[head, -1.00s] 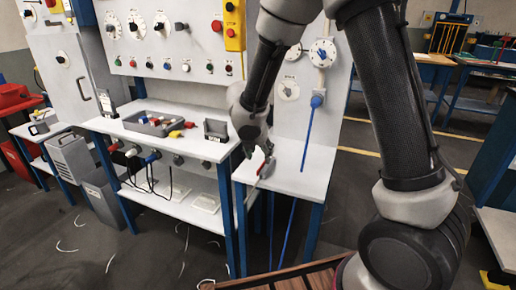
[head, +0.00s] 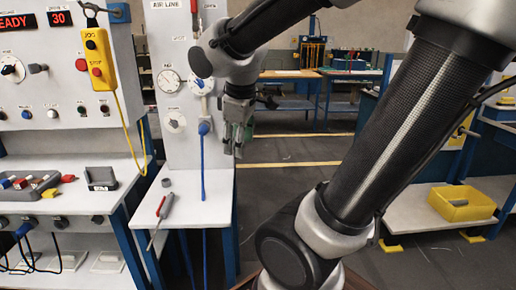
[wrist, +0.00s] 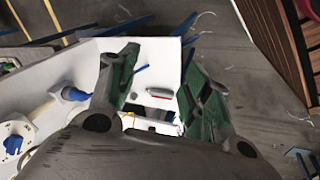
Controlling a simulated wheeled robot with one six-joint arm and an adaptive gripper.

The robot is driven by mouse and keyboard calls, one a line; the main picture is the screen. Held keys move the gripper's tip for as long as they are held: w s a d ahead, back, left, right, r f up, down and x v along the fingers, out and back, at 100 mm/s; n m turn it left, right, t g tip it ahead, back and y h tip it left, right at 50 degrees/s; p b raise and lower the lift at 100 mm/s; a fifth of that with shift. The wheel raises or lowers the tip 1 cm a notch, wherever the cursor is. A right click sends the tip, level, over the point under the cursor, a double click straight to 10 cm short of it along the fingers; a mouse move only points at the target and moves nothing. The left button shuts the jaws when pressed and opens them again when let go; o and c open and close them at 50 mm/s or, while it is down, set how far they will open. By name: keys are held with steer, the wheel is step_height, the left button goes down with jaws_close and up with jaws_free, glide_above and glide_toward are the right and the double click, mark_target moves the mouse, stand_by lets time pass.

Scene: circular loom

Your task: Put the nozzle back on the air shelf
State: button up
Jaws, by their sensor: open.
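The nozzle (head: 162,212), a slim grey tool with a red part, lies on the white air shelf (head: 205,210) under the AIR LINE panel. It lies near the shelf's left edge, and its lower end seems to reach over that edge. My gripper (head: 236,150) is open and empty, raised above and to the right of the nozzle, apart from it. In the wrist view the green-padded fingers are spread (wrist: 155,95), with the red and grey nozzle (wrist: 160,92) seen well beyond them on the shelf.
A blue hose (head: 203,170) hangs from a blue connector (head: 204,128) on the panel, past the shelf. A small grey cylinder (head: 166,182) stands behind the nozzle. The bench (head: 110,205) at left holds a grey tray and a dark holder (head: 101,178).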

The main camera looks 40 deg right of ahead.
steer(key=s+m+y, duration=0.1)
steer(key=s+m, duration=0.5)
steer(key=s, duration=0.2)
steer(key=shift+s+a+r+m+t+y, duration=0.2)
steer(key=shift+s+r+m+t+y, duration=0.1)
steer(key=shift+r+m+t, duration=0.1)
steer(key=shift+w, duration=0.1)
steer(key=shift+c, duration=0.2)
stand_by(0.3)
